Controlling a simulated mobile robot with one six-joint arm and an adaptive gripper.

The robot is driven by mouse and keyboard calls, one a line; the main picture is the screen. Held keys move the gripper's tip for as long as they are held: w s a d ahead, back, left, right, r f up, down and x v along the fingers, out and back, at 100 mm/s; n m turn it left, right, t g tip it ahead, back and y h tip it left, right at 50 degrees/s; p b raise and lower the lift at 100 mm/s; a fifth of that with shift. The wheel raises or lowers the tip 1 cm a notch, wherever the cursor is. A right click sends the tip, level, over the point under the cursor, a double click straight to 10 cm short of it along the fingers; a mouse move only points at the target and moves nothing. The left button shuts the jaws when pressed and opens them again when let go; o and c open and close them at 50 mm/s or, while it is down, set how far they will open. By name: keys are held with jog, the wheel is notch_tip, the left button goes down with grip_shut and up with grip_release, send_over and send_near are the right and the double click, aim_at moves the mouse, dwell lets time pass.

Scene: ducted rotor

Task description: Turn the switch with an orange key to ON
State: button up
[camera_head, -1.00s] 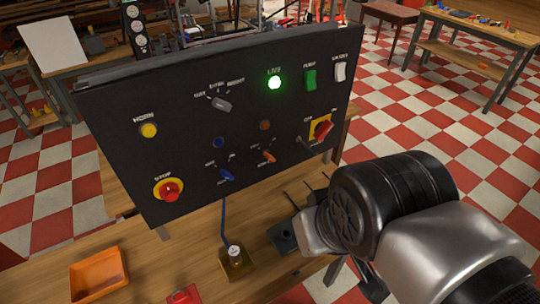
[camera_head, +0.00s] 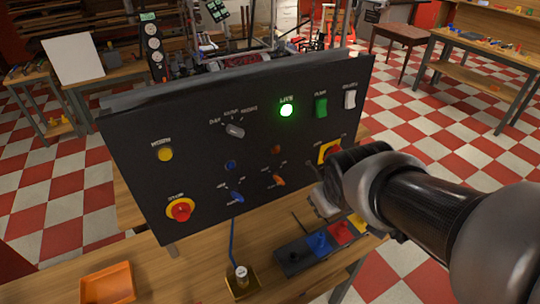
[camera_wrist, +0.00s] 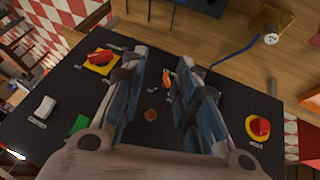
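The switch with the orange key (camera_head: 279,180) is on the lower middle of the black panel (camera_head: 190,130), under a small orange lamp (camera_head: 276,149). In the wrist view the orange key (camera_wrist: 167,78) shows between my fingers, beyond their tips or near them; I cannot tell the distance. My gripper (camera_wrist: 160,65) is open, with two blue-grey fingers apart and nothing between them. In the head view my gripper (camera_head: 322,195) is at the panel's right side, to the right of the orange key. The label text around the key is too small to read.
A blue key switch (camera_head: 237,197) is left of the orange one. A red rotary switch on a yellow plate (camera_head: 328,150) is partly behind my arm. A red stop button (camera_head: 180,210) is lower left.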

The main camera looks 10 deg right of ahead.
jog(key=w+d+f+n+t+p, duration=0.1)
jog(key=w+d+f+n+p, duration=0.3)
jog(key=w, duration=0.5)
jog(key=n+t+y+p, duration=0.4)
jog(key=t+y+p, duration=0.3)
jog(key=t+p, duration=0.25)
send_near(281, 183)
jog(key=shift+t, duration=0.35)
jog(key=x, duration=0.9)
jog(key=shift+w+f, duration=0.3)
jog(key=shift+f, duration=0.1)
grip_shut()
